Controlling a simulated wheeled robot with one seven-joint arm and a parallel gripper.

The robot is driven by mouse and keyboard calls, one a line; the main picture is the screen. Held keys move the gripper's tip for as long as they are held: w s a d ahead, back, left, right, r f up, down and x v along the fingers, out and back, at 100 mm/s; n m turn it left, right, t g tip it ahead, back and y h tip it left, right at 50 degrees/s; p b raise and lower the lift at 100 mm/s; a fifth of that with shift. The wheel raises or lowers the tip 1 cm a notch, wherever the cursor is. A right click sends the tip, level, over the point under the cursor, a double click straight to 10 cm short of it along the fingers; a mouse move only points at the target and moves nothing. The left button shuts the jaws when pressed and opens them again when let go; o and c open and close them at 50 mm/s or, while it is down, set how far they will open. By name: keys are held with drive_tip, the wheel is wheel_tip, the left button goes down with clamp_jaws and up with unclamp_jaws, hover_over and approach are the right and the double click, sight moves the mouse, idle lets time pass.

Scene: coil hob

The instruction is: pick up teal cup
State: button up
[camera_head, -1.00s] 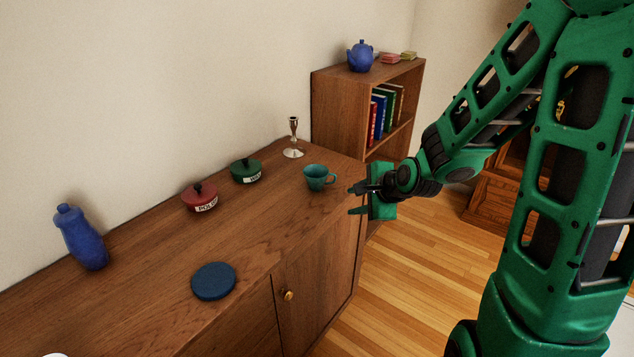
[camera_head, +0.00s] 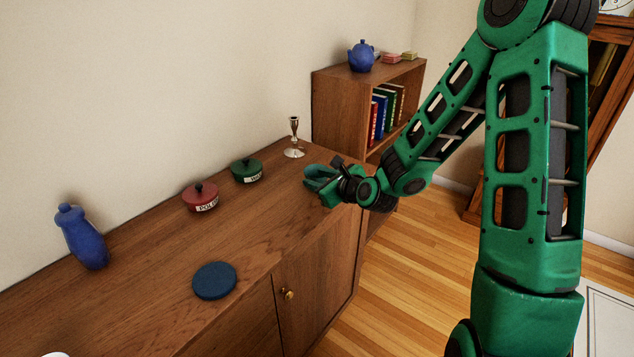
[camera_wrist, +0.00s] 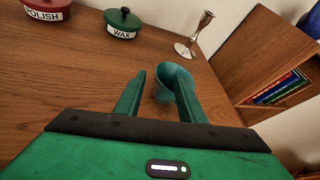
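The teal cup (camera_wrist: 172,77) stands on the wooden cabinet top. In the wrist view it lies at and between my fingertips, nearer the right finger, which hides part of it. A gap shows between the left finger and the cup. My gripper (camera_wrist: 160,78) is open, its two green fingers apart. In the head view my gripper (camera_head: 322,182) is low over the cabinet's right end and hides most of the cup. I cannot tell whether a finger touches the cup.
A metal candlestick (camera_head: 294,140) stands behind the cup. A green WAX tin (camera_head: 246,172) and a red POLISH tin (camera_head: 200,198) are to the left. A bookshelf (camera_head: 340,110) stands beyond the cabinet (camera_head: 150,300).

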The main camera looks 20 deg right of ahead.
sight(310, 172)
drive_tip(key=x, duration=0.5)
drive_tip(key=shift+w, duration=0.15)
clamp_jaws()
